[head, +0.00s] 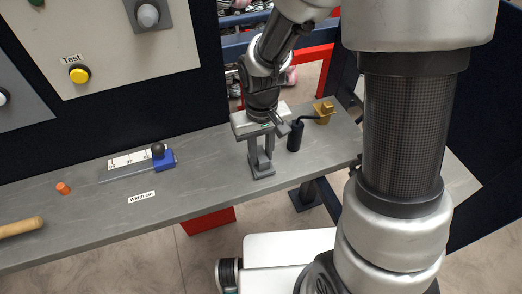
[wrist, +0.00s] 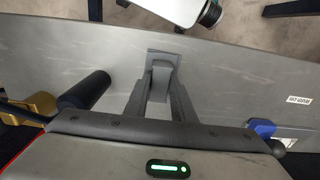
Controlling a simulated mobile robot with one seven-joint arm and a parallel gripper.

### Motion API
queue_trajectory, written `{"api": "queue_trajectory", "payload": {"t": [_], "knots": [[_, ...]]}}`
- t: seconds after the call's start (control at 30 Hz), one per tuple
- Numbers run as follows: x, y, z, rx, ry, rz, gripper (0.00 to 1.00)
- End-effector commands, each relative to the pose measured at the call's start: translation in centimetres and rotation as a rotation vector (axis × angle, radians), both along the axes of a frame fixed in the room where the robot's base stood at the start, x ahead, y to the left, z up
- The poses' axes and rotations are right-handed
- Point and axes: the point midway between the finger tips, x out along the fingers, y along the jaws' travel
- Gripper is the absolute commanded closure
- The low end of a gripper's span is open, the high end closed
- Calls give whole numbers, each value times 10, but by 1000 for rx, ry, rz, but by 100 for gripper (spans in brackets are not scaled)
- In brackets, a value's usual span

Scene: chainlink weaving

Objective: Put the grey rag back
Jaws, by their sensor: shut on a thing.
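The grey rag (head: 262,173) is a small, dull grey piece on the grey bench, directly under my gripper (head: 261,158). In the wrist view the rag (wrist: 165,57) shows as a flat grey patch with a raised part between the fingers. My gripper (wrist: 163,92) points down and is shut on the rag. The rag appears to touch the bench top; its grey is close to the bench colour, and the fingers hide part of it.
The bench (head: 215,190) is mostly clear. A black cylinder (head: 295,136) stands close right of my gripper, with a brass-coloured block (head: 323,112) beyond. A blue slider on a scale (head: 163,159), an orange plug (head: 63,189) and a wooden handle (head: 20,227) lie left.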

Motion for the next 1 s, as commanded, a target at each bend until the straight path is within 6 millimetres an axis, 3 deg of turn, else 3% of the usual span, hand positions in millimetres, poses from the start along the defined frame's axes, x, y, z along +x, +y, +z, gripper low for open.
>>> {"api": "queue_trajectory", "payload": {"t": [0.5,0.53,0.6,1.0], "knots": [[0,0,-10,0,-1,0,98],[0,0,-8,0,-1,0,72],[0,0,-8,0,-1,0,60],[1,0,-3,1,-2,0,59]]}}
